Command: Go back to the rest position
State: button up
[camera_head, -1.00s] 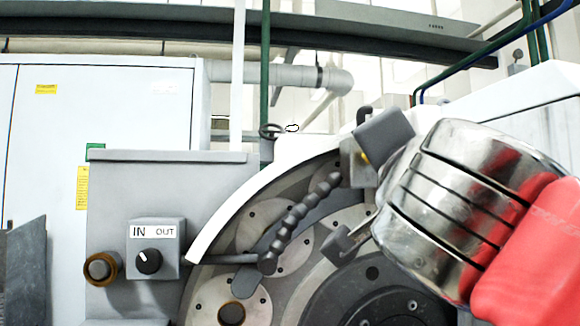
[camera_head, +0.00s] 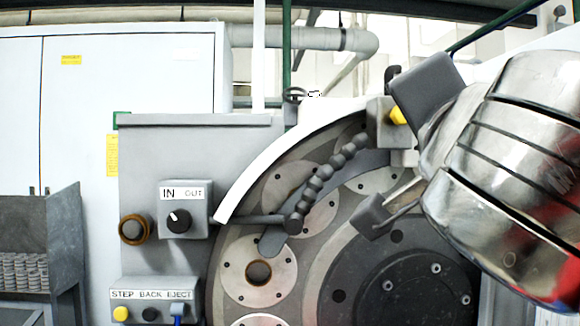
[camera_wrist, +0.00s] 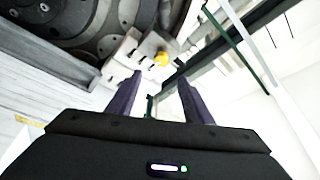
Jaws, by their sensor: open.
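My gripper (camera_wrist: 157,90) is open in the wrist view. Its two dark fingers stand apart, with nothing seen between them. In the head view my metal arm comes in from the right, and the dark gripper (camera_head: 372,150) at its end is in front of the upper right of the ring grinder (camera_head: 333,240). A grey block with a yellow knob (camera_head: 398,115) is close beside the gripper there. The yellow knob also shows beyond the fingers in the wrist view (camera_wrist: 161,59). I cannot tell whether the gripper touches anything.
A control box with an IN/OUT knob (camera_head: 179,221) is left of the grinder's disc. Below it is a STEP BACK EJECT panel (camera_head: 150,296). A grey rack with several rings (camera_head: 25,270) stands at the lower left. A jointed hose (camera_head: 320,185) crosses the disc.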

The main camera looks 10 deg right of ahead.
jog(key=w+a+n+t+y, duration=0.2)
jog(key=a+n+t+y, duration=0.1)
jog(key=a+n+y, duration=0.65)
jog(key=w+a+f+n+g+y, duration=0.1)
jog(key=a+f+n+g+y, duration=0.2)
jog(key=a+f, duration=0.4)
jog(key=w+a+f+n+g+y, duration=0.1)
jog(key=a+f+n+g+y, duration=0.25)
jog(key=f, duration=0.65)
notch_tip(320, 180, down, 20)
jog(key=s+d+g+h, duration=0.2)
jog(key=s+g+h, duration=0.15)
jog(key=g, duration=0.25)
jog(key=s+d+f+g+h, duration=0.2)
jog(key=s+d+f, duration=0.1)
jog(key=d+f, duration=0.3)
jog(key=s+d+f+g+h, duration=0.2)
jog(key=s+d+f+h, duration=0.1)
jog(key=d+f, duration=0.4)
jog(key=shift+d+f, duration=0.3)
jog(key=shift+f, duration=1.55)
